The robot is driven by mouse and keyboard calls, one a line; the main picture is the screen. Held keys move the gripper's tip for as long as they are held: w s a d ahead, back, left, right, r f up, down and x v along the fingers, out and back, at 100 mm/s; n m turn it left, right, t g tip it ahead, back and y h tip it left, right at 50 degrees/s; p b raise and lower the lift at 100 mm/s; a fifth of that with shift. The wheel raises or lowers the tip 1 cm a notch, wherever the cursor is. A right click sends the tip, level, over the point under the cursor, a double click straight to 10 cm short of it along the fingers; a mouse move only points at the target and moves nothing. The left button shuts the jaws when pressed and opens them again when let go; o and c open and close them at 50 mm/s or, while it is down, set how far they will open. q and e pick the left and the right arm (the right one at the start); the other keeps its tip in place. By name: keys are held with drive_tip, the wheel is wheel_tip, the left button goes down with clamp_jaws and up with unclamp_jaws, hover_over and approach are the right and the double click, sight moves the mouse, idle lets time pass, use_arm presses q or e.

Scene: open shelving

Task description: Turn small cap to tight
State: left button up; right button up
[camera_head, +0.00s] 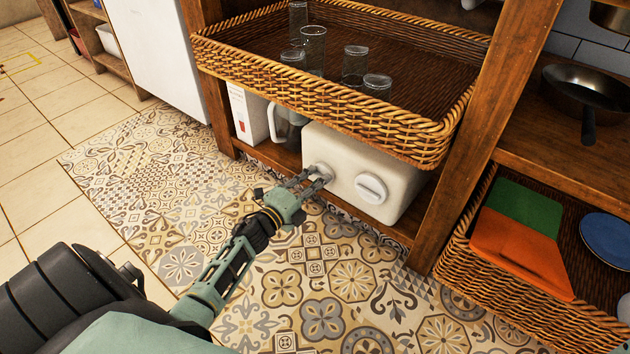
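A white container (393,205) lies on the low wooden shelf under a wicker basket. Its large round white cap (371,188) faces me on the right part of the front. The small cap (322,171) is at the left of the front, partly hidden by my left gripper (318,180). My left gripper reaches in from the lower left, with its fingertips at the small cap. The fingers seem to lie around it, but I cannot tell if they press on it. My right gripper is not in view.
The wicker basket (400,133) with several glasses overhangs the container closely. A wooden post (480,140) rises at the right. The patterned floor in front is free.

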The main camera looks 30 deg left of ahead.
use_arm(q)
drive_tip(key=s+a, duration=0.1)
drive_tip(key=s, duration=1.1)
drive_tip(key=shift+a, duration=0.15)
